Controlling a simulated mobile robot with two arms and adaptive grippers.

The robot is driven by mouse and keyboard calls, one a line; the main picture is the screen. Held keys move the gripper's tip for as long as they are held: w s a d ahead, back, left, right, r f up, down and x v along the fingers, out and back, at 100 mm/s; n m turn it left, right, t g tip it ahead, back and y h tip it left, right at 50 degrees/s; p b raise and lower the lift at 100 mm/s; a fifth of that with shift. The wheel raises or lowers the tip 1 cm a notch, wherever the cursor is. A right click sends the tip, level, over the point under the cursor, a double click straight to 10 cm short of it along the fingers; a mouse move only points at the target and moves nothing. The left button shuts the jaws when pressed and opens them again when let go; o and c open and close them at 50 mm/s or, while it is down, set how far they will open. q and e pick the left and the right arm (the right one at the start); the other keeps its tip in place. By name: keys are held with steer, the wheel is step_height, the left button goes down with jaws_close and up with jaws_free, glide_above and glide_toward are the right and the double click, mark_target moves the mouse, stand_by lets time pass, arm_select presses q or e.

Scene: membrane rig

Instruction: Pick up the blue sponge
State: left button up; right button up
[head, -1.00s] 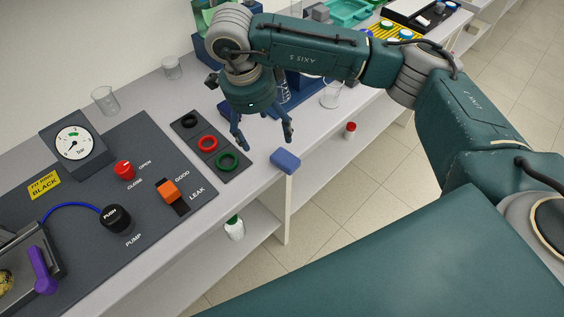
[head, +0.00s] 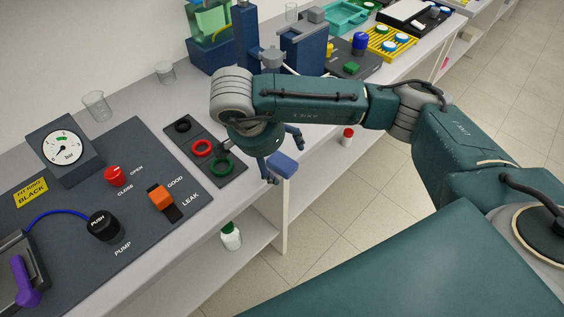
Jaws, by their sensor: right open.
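The blue sponge (head: 284,168) is a small block at the front edge of the white bench. My right gripper (head: 283,162) is open with its fingers pointing down at the sponge. One finger is at the sponge's left side and another is just beyond its back right. The fingers overlap part of the sponge in the picture, and I cannot tell whether they touch it. My left gripper is not in view.
The ring tray (head: 235,178) with black, red and green rings lies just left of my right gripper. The control panel (head: 140,215) fills the left of the bench. Blue equipment (head: 302,48) stands behind my arm. A lower shelf (head: 250,242) holds a white bottle (head: 231,236).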

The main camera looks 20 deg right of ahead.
mark_target(281, 162)
steer(key=shift+p+x, duration=0.4)
steer(key=shift+x, duration=1.35)
steer(key=c, duration=0.9)
steer(key=shift+r, duration=0.15)
